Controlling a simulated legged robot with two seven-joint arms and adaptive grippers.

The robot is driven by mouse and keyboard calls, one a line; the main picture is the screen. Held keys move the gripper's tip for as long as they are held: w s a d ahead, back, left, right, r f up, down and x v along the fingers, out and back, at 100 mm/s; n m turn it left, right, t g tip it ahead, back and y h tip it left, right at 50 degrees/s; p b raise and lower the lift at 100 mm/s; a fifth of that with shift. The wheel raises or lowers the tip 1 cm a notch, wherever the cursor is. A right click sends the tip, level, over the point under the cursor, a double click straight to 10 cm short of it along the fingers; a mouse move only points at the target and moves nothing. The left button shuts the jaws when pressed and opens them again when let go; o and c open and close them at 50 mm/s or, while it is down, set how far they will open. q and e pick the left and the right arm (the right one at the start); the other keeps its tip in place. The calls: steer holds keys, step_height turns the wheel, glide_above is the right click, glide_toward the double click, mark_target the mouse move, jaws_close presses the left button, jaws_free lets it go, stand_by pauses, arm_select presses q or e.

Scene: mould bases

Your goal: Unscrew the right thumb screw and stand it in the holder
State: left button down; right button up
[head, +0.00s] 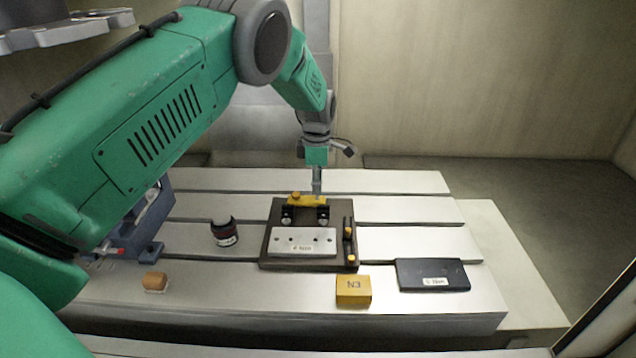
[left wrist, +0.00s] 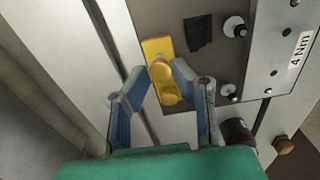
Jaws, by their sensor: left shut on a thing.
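The mould base is a dark plate (head: 266,258) with a silver plate labelled 4 Nm (head: 318,236) on it. A yellow bar (head: 312,201) sits at its back edge, with a yellow left thumb screw (head: 295,196) on its left end. My left gripper (head: 317,193) points down at the bar's right end. In the left wrist view, its blue fingers (left wrist: 160,72) close around a yellow knob, the right thumb screw (left wrist: 160,68). The left screw (left wrist: 168,94) shows just below it. I cannot tell whether the held screw is still seated. I cannot identify the holder for certain. My right gripper is out of view.
A dark labelled cylinder (head: 225,233) stands to the left. A yellow block (head: 353,289), a dark slab (head: 433,284) and a small brown piece (head: 155,280) lie in front. A blue-grey fixture (head: 148,230) is further left.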

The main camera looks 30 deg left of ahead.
arm_select(q)
steer(key=shift+f+b, duration=0.5)
steer(key=shift+f, duration=0.5)
steer(key=c, duration=1.3)
jaws_free()
step_height(320, 180, up, 12)
steer(key=shift+w+f, duration=0.1)
